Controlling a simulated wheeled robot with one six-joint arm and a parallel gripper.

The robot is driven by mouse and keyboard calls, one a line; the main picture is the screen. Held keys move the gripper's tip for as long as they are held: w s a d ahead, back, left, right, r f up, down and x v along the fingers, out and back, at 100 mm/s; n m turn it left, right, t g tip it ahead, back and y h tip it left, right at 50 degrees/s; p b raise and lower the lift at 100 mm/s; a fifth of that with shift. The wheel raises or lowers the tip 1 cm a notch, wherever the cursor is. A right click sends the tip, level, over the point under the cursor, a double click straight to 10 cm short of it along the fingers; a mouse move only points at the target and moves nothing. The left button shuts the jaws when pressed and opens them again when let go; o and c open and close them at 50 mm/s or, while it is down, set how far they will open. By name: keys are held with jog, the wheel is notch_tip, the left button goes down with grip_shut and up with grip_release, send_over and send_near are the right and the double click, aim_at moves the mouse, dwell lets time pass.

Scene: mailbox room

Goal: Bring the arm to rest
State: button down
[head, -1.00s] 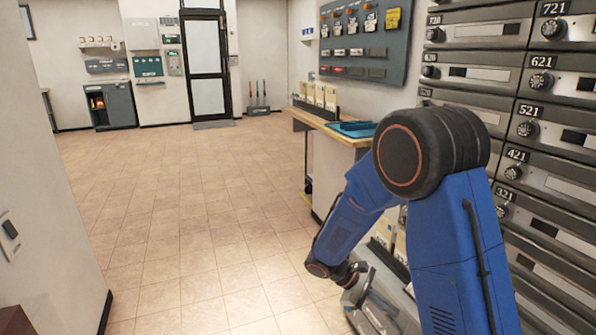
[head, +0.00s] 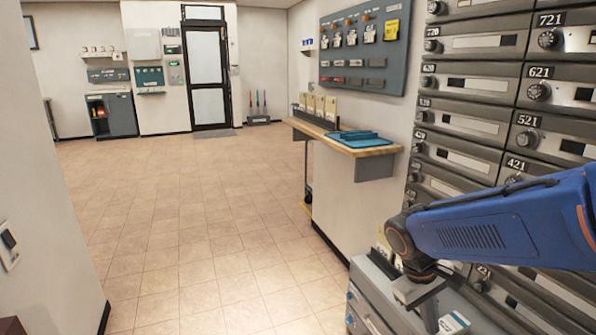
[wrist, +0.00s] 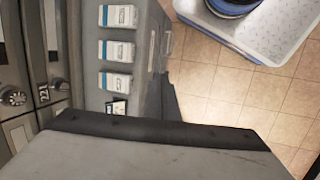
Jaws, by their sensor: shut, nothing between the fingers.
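My arm reaches in from the right edge in the head view, its blue link lying nearly level in front of the mailboxes. My gripper (head: 416,291) hangs at its end, low over the grey cart or cabinet (head: 375,290) beside the mailbox wall. It is shut and holds nothing. In the wrist view the grey gripper body (wrist: 150,150) fills the bottom, and its fingertips cannot be made out.
The mailbox wall (head: 470,85) stands close on the right. A wooden counter (head: 345,145) with a teal tray (head: 360,139) is ahead of it. Small white boxes (wrist: 117,48) show in the wrist view. The tiled floor (head: 200,220) is open to the left.

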jog(key=s+a+r+m+t+y, duration=0.1)
jog(key=s+r+m+t+y, duration=0.2)
jog(key=s, duration=0.8)
jog(key=shift+r+m+t+y, duration=0.4)
jog(key=shift+r+t, duration=0.8)
jog(key=shift+r, duration=0.75)
jog(key=shift+a, duration=0.1)
